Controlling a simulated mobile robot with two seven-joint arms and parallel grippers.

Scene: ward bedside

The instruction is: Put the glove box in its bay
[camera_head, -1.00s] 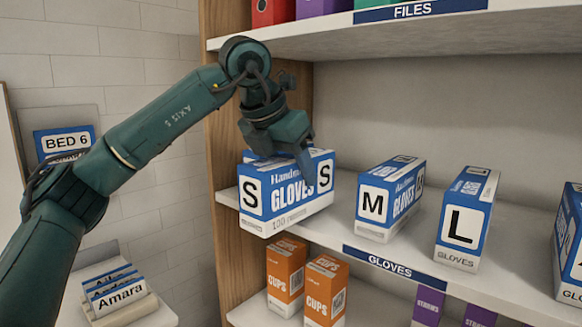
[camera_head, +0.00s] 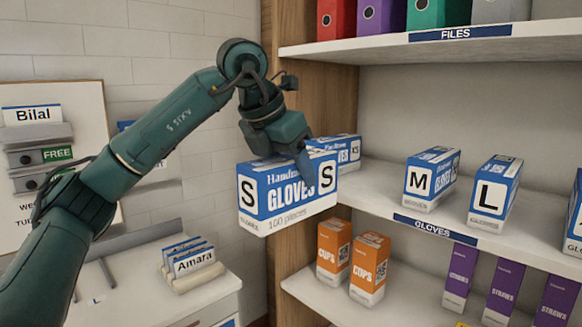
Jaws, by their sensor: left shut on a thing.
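My left gripper (camera_head: 303,149) is shut on a blue and white glove box (camera_head: 285,198) marked S. The box is held level in front of the left end of the gloves shelf (camera_head: 385,178), overlapping the wooden upright in the picture. Another blue and white box (camera_head: 348,152) shows behind it on that shelf, mostly hidden by the held box and gripper. The M glove box (camera_head: 431,178) and the L glove box (camera_head: 494,193) stand further right on the same shelf. My right gripper is out of view.
The shelf above holds coloured files (camera_head: 380,15). The shelf below holds orange cup boxes (camera_head: 368,267) and purple straw boxes (camera_head: 505,290). A wooden upright (camera_head: 285,80) edges the unit. Name cards (camera_head: 190,262) stand on a white surface at lower left. Bare shelf shows between the back box and M.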

